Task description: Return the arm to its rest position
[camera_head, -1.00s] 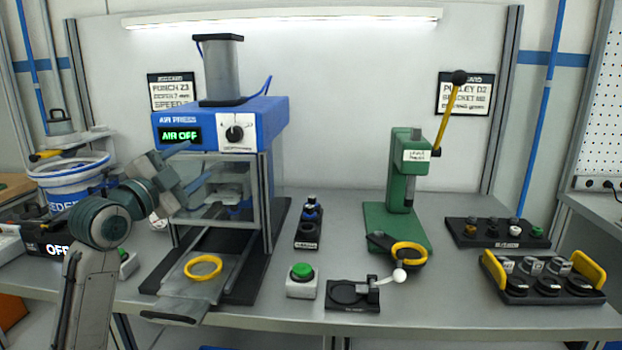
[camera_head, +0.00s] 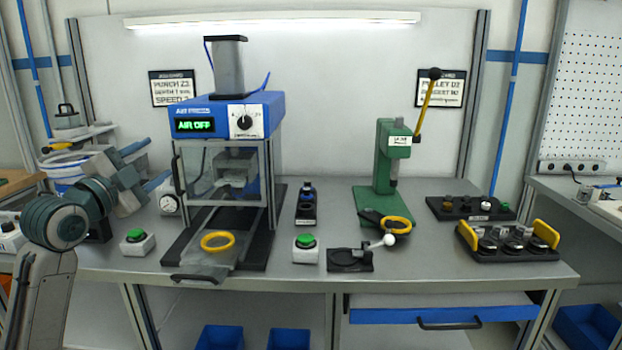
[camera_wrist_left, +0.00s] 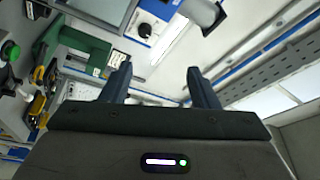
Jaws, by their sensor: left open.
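My left arm comes in at the left edge of the head view. Its left gripper (camera_head: 152,168) points right, in front of the white bucket and to the left of the blue air press (camera_head: 228,118). In the left wrist view the two fingers of the left gripper (camera_wrist_left: 157,85) stand apart with nothing between them. The press display reads AIR OFF. My right gripper is in neither view.
A yellow ring (camera_head: 217,242) lies on the press's front plate. A green-button box (camera_head: 137,243) stands left of the press, another (camera_head: 305,250) right of it. A green lever press (camera_head: 384,180) stands further right. The front right table edge is clear.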

